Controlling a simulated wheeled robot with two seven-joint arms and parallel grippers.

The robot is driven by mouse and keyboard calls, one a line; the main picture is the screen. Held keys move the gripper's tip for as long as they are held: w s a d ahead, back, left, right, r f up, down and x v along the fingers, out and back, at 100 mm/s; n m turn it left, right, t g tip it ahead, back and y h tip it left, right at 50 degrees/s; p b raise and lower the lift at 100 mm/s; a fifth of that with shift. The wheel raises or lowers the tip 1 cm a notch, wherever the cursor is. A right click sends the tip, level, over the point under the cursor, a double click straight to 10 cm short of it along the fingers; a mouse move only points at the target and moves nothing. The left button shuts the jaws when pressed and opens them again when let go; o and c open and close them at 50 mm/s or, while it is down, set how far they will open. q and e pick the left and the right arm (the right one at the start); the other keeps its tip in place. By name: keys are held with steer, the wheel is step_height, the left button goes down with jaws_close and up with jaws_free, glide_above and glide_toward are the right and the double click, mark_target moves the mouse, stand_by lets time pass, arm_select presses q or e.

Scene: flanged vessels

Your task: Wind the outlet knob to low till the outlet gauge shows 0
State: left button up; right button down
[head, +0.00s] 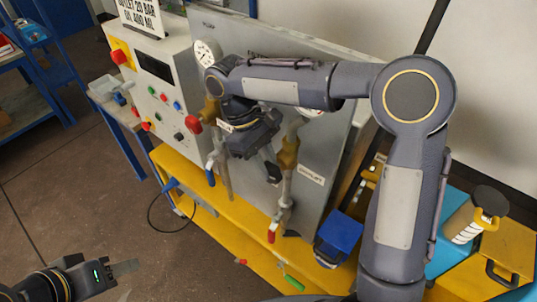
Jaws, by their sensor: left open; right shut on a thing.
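My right gripper (270,168) reaches across the grey panel and is shut in front of the right-hand brass valve body (287,154). It is shut on what I take to be the outlet knob, which the jaws hide. A white label (311,174), too small to read surely, sits beside that valve. The right-hand gauge (312,112) is mostly covered by my forearm, so its reading cannot be told. Another gauge (207,53) shows at the panel's upper left, above a red knob (195,125). My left gripper (125,268) is open and empty over the floor at lower left.
A control box (155,65) with buttons and a sign (142,15) stands left of the panel (330,75). Blue-handled and red-handled valves (271,234) hang below. A yellow bench (225,235) runs along the front. A blue case (341,230) stands at right.

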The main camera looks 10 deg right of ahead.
steer(key=shift+w+a+f+g+h, duration=0.1)
steer(key=shift+w+a+g+h, duration=0.05)
steer(key=shift+g+h, duration=0.5)
steer(key=c, duration=1.5)
jaws_free()
steer(key=shift+c, duration=0.2)
